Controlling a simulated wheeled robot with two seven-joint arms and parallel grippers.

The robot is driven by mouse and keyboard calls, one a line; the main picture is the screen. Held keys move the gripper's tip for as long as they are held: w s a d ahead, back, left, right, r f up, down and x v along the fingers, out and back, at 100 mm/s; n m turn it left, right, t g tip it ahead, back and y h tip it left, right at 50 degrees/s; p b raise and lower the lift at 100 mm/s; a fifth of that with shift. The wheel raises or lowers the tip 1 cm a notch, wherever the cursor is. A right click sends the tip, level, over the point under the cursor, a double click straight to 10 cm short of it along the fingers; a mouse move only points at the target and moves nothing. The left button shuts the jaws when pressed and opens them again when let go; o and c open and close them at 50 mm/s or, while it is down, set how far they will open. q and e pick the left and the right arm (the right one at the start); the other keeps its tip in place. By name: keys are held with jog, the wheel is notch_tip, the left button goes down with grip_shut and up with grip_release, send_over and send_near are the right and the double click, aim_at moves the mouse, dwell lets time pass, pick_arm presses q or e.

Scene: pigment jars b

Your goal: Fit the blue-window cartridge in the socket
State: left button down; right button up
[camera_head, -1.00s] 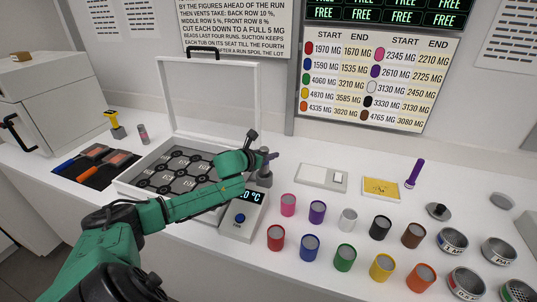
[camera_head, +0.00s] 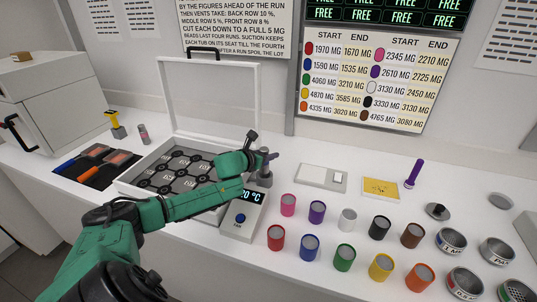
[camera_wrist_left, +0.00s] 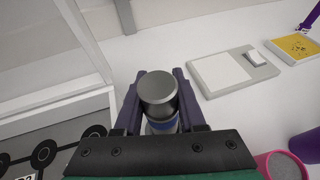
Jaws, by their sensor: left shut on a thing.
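My left gripper (camera_head: 266,160) is over the back of the white unit with a temperature display (camera_head: 242,212). In the left wrist view its two purple fingers (camera_wrist_left: 159,80) are shut on a grey cylinder with a blue band (camera_wrist_left: 161,127), the blue-window cartridge. Its dark metal top faces the wrist camera, and it looks about upright. In the head view a grey cylindrical part (camera_head: 263,179) shows just under the fingers; I cannot tell whether it is cartridge or socket. The socket's mouth is hidden, so seating cannot be judged. My right gripper is not in view.
An open white case (camera_head: 127,188) with dark hexagonal seats lies under my left arm. Several coloured jars (camera_head: 310,247) stand in front to the right. A flat white scale (camera_head: 321,178) and a yellow card (camera_head: 381,189) lie behind them. A red-banded cartridge (camera_head: 143,134) stands at the left.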

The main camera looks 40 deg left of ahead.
aim_at(268, 164)
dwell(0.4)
pick_arm(q)
jog(key=shift+f, duration=0.45)
jog(key=shift+f+b, duration=1.75)
jog(key=shift+f, duration=0.15)
jog(key=shift+c, duration=2.1)
grip_release()
